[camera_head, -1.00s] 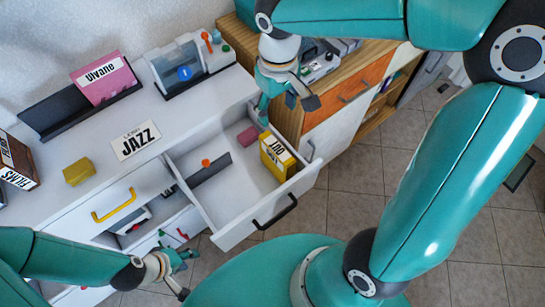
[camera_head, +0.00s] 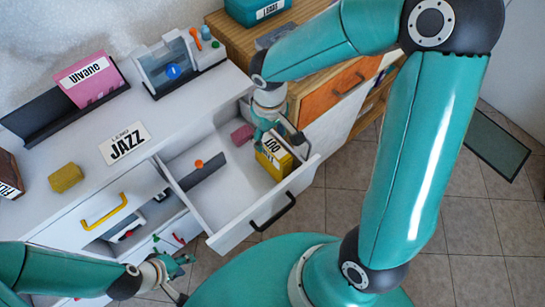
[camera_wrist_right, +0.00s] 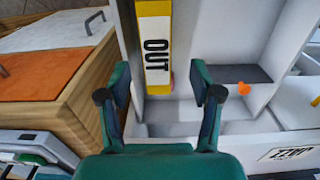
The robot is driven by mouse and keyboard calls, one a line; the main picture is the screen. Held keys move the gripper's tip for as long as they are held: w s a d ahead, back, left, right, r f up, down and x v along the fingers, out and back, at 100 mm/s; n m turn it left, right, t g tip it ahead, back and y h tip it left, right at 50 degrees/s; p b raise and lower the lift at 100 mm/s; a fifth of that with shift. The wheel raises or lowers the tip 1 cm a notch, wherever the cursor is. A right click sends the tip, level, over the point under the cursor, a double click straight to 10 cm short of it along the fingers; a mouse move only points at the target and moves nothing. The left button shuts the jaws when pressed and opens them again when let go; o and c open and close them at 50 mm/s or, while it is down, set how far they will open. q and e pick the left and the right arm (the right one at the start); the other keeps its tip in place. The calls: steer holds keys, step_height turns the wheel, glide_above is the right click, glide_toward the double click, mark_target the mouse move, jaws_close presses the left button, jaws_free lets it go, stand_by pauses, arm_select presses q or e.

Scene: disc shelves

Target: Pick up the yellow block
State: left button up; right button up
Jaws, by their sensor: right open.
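A small yellow block (camera_head: 66,177) lies on the white cabinet top at the left. A larger yellow block marked OUT (camera_head: 274,162) stands in the open white drawer (camera_head: 220,200), near its right wall. It also shows in the right wrist view (camera_wrist_right: 155,45). My right gripper (camera_head: 280,134) is above the drawer, close to the OUT block and partly covering it. In the right wrist view, the fingers (camera_wrist_right: 160,82) are spread and nothing is between them; whether they touch the block is unclear. My left gripper (camera_head: 178,278) is low in front of the cabinet, fingers apart and empty.
A small pink block (camera_head: 243,134) and a dark divider with an orange knob (camera_head: 198,164) are in the drawer. A wooden cabinet with an orange drawer front (camera_head: 335,88) stands close to the right. A JAZZ card (camera_head: 124,143) lies on the white top.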

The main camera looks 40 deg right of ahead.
mark_target(273, 145)
steer(key=f, duration=0.4)
steer(key=shift+s+d+f, duration=0.1)
steer(key=shift+s+d, duration=0.15)
steer(key=shift+f, duration=0.5)
jaws_close()
